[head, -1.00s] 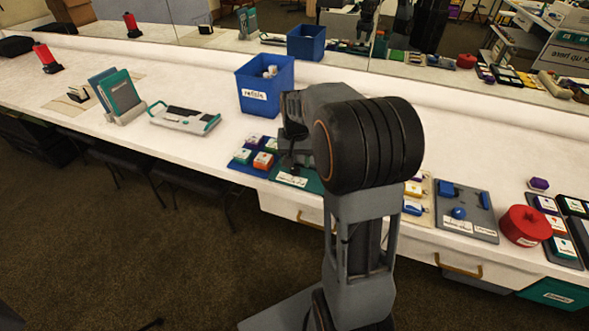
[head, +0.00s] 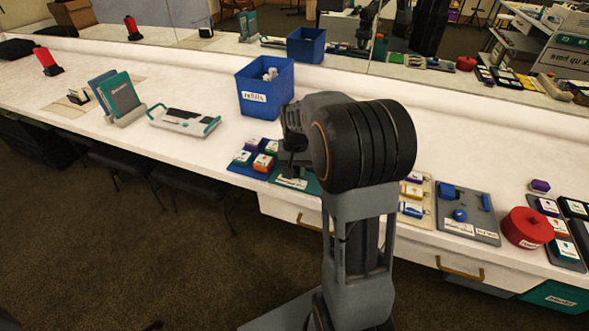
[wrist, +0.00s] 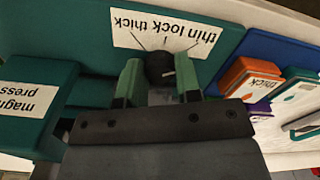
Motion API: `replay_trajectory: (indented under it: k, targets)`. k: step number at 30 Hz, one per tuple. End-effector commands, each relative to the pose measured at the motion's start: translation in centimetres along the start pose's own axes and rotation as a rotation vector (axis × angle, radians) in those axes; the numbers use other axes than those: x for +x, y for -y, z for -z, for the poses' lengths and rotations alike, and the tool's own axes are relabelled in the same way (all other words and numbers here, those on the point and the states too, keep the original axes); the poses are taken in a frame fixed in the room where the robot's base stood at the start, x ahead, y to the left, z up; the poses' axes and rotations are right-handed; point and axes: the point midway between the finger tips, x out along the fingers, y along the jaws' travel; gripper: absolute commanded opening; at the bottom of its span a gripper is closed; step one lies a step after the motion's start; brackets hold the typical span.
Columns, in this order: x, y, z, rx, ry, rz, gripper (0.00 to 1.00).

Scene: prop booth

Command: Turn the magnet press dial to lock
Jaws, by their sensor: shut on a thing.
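The magnet press is a teal block (wrist: 90,95) with a white "magnet press" label. In the wrist view its "thin lock thick" label (wrist: 165,32) appears upside down, with three tick lines running towards the dial. The round black dial (wrist: 160,65) sits below the label and has a small pale mark on its right side. I cannot tell for sure which tick the mark meets. My gripper (wrist: 160,80) has its green fingers on both sides of the dial, shut on it. In the head view my arm hides the dial and most of the press (head: 312,184).
A blue mat (wrist: 262,55) with small labelled boxes, one an orange "thick" box (wrist: 248,80), lies close to my gripper. A blue refills bin (head: 265,90) stands behind. A grey panel (head: 468,228) and a red round container (head: 527,230) are to the right.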

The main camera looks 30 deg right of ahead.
Motion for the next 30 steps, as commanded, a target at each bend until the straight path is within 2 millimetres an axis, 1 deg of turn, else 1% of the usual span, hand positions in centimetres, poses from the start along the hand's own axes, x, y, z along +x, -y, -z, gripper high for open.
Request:
replay_trajectory:
  k: [1, 5, 6, 11, 17, 23, 30]
  targets:
    - [-0.02, -0.01, 0.01, 0.0, 0.0, 0.0, 0.21]
    - [-0.02, -0.02, 0.01, 0.0, 0.0, 0.0, 0.09]
    - [-0.03, 0.25, -0.12, -0.001, -0.001, 0.0, 0.08]
    - [-0.06, 0.06, -0.03, -0.013, 0.0, 0.0, 0.08]
    - [-0.16, 0.03, 0.0, -0.093, 0.002, 0.001, 0.08]
    - [-0.25, 0.01, 0.02, -0.254, 0.003, 0.001, 0.08]
    - [-0.22, -0.01, 0.05, -0.484, 0.005, 0.001, 0.08]
